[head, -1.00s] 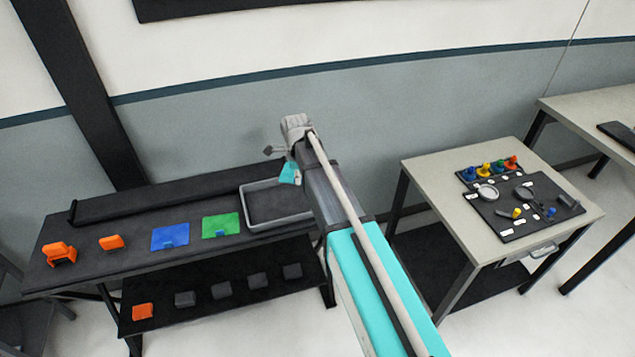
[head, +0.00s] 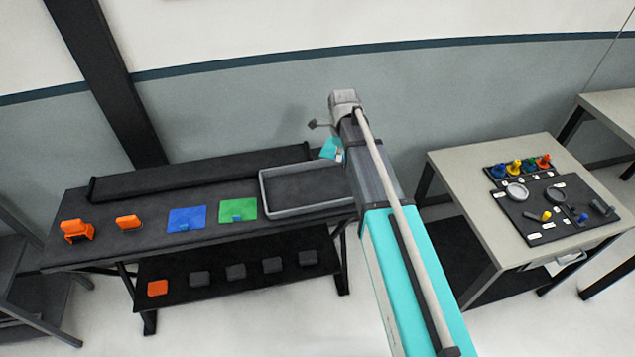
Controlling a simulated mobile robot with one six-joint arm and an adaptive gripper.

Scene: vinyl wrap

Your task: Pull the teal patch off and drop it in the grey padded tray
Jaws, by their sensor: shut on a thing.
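A small teal patch (head: 329,149) hangs at the end of my arm, partly hidden by the arm link. My gripper (head: 339,154) is mostly hidden behind that link; it is shut on the patch. The grey padded tray (head: 264,199) stands at the right end of the dark bench, with a dark floor and grey rim. In the picture the patch overlaps the tray's back right side; its height above the tray cannot be told. My arm hides the tray's right end.
The dark bench (head: 150,220) also carries green (head: 238,207) and blue (head: 186,217) patches, two orange items and a long dark roll (head: 200,172) at the back. A lower shelf holds several blocks. A pale table (head: 450,160) with tools stands right.

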